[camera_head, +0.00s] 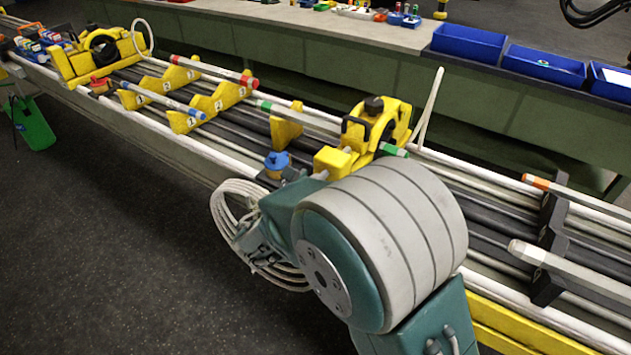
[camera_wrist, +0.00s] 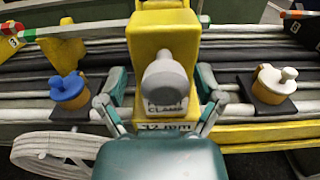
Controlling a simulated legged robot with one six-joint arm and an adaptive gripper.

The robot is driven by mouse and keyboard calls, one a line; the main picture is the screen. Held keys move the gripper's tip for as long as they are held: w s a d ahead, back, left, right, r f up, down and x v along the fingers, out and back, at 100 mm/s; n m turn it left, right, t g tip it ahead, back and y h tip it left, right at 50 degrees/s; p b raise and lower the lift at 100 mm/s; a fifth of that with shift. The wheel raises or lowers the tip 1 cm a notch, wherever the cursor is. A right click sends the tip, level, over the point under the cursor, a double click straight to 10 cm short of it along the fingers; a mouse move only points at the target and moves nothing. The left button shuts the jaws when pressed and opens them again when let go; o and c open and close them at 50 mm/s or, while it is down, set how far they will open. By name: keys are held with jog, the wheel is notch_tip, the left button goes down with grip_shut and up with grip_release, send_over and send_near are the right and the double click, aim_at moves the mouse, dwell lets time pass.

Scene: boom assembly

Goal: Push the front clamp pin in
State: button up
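The front clamp (camera_head: 378,128) is a yellow housing with a black knob on the rail bed, just beyond my arm in the head view. Its yellow block (camera_head: 333,160) faces my gripper. The grey clamp pin (camera_wrist: 164,82), with a round head, sticks out of the block towards the camera. My gripper (camera_wrist: 162,88) is open, its teal fingers spread on either side of the pin. I cannot tell whether they touch the block. My arm hides most of the gripper in the head view.
A blue-capped pot (camera_wrist: 68,88) stands left of the gripper and an orange-and-white one (camera_wrist: 274,82) right. A coiled white hose (camera_head: 240,225) hangs at the near side. A second yellow clamp (camera_head: 98,50) stands far left. Blue bins (camera_head: 545,65) line the back bench.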

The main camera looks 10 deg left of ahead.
jog(key=shift+s, duration=0.1)
jog(key=v, duration=1.1)
jog(key=shift+s+a, duration=0.2)
jog(key=shift+s, duration=0.15)
jog(key=shift+f, duration=0.1)
jog(key=s+d+r+m+g+h, duration=0.1)
jog(key=d+r+m+g, duration=0.1)
jog(key=d+m+g, duration=0.75)
jog(key=s+d+r+m+g+h, duration=0.15)
jog(key=d+m, duration=0.35)
jog(key=d, duration=0.9)
jog(key=s+d+r+m+y, duration=0.1)
jog(key=s+d+m+y, duration=0.2)
jog(key=m, duration=0.5)
jog(key=s+d+r+m+y, duration=0.2)
jog(key=s+d+m+y, duration=0.2)
jog(key=s+m+y, duration=0.2)
jog(key=s+m, duration=0.2)
jog(key=m, duration=0.1)
jog(key=shift+r, duration=0.1)
